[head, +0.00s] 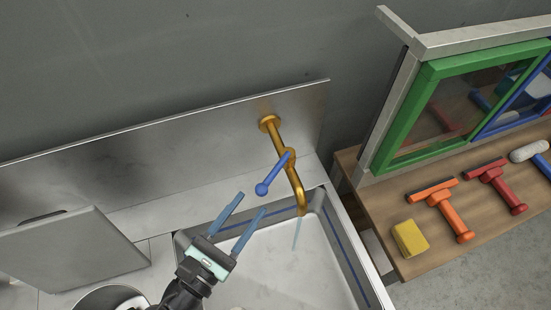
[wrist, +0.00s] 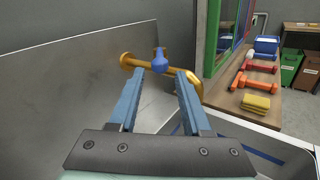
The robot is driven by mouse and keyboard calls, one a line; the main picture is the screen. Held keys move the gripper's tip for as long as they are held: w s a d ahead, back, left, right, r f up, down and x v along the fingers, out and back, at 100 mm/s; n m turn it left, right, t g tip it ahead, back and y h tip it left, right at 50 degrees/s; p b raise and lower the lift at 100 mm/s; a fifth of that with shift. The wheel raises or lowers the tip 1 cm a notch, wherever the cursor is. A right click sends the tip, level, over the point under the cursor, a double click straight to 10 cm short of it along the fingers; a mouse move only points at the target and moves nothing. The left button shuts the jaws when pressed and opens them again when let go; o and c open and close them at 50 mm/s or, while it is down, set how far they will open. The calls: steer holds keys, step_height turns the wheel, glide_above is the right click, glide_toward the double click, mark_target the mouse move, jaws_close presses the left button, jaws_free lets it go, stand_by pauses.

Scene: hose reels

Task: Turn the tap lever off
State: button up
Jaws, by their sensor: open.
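The brass tap (head: 285,165) comes out of the metal backsplash above the sink. Its blue lever (head: 272,175) sticks out from the tap's middle toward the lower left, with a round knob at its end. A thin stream of water (head: 297,233) falls from the spout. My gripper (head: 246,205) is open and empty, to the lower left of the lever and apart from it. In the wrist view the lever (wrist: 159,58) shows beyond and between the two blue fingertips, end-on, with the brass tap (wrist: 186,82) behind it.
The sink basin (head: 270,270) lies below. A metal backsplash (head: 160,150) stands behind.

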steer(key=p, duration=0.2)
glide_toward(290, 150)
steer(key=x, duration=0.4)
steer(key=shift+d, duration=0.1)
jaws_close()
stand_by(1.2)
